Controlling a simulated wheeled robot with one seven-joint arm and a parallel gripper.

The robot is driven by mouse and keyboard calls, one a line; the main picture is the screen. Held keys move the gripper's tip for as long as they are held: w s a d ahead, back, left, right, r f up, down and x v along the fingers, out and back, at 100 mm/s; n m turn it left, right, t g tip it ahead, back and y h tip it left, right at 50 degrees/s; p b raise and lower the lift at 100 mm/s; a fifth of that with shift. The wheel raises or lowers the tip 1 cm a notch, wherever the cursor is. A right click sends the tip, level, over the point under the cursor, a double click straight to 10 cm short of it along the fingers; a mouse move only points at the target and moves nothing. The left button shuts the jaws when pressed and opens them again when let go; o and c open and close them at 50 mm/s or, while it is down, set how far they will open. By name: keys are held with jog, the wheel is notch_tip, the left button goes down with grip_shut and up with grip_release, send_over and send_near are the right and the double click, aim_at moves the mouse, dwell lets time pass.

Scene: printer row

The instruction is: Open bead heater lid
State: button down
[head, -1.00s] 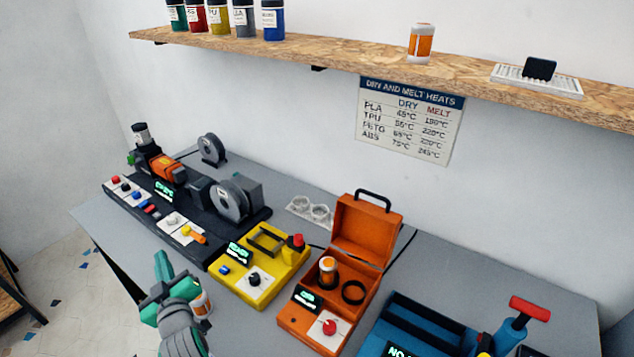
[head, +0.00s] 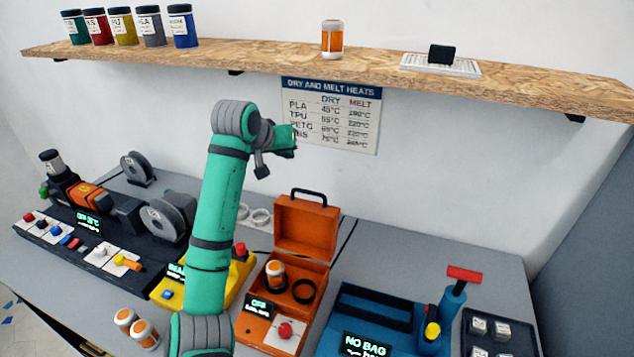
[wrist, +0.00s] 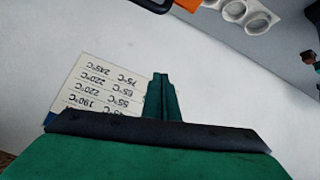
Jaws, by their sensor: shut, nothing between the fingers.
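An orange box-shaped heater (head: 268,331) stands on the grey table in the head view. Its orange lid (head: 306,228), with a black handle on top, stands open and upright at the back. An orange-and-white bottle (head: 275,274) sits in its left well, beside an empty dark ring (head: 303,291). Its small display appears to read OFF. My gripper (head: 290,139) is raised above and behind the open lid, near the wall chart, apart from the heater. The wrist view shows its fingers (wrist: 160,90) shut and empty.
A yellow device (head: 163,291) is partly hidden behind my arm. A blue bag sealer (head: 375,318) stands right of the heater. A wooden shelf (head: 270,55) with jars runs above, over the wall chart (head: 333,115).

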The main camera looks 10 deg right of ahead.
jog(key=s+d+r+m+g+y, duration=0.3)
jog(key=s+d+r+g, duration=0.1)
jog(key=s+d, duration=0.25)
notch_tip(320, 180, down, 9)
jog(key=s, duration=0.1)
jog(key=shift+a+g, duration=0.3)
jog(key=shift+a, duration=0.05)
jog(key=shift+d+f, duration=0.1)
jog(key=shift+f, duration=0.05)
dwell(0.4)
